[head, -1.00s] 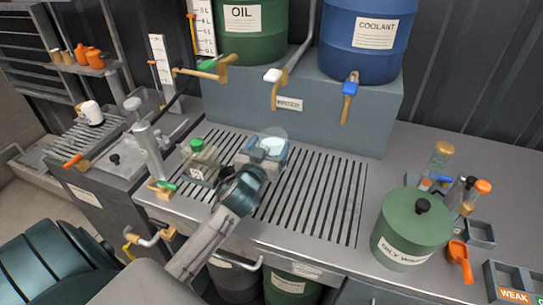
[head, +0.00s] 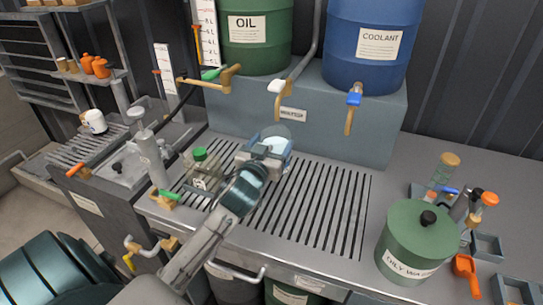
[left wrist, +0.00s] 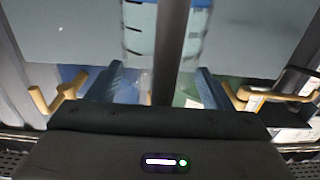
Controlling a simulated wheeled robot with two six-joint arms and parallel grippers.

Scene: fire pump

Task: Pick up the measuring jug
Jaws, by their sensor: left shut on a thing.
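The clear measuring jug (head: 277,133) is at my left gripper (head: 264,152), over the slotted drain grate (head: 320,205). The left gripper is shut on it, and the gripper and wrist hide its lower part. In the left wrist view the jug's clear wall with black marks (left wrist: 138,30) shows beyond the two blue fingers (left wrist: 160,88). A dark upright bar crosses the middle of that view. My right gripper is in neither view.
A green-capped clear container (head: 200,170) stands left of my gripper. Behind are the oil drum (head: 265,55) and coolant drum (head: 365,65), with taps (head: 350,115) jutting forward. A green lidded pot (head: 410,240) stands right. The grate's right half is clear.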

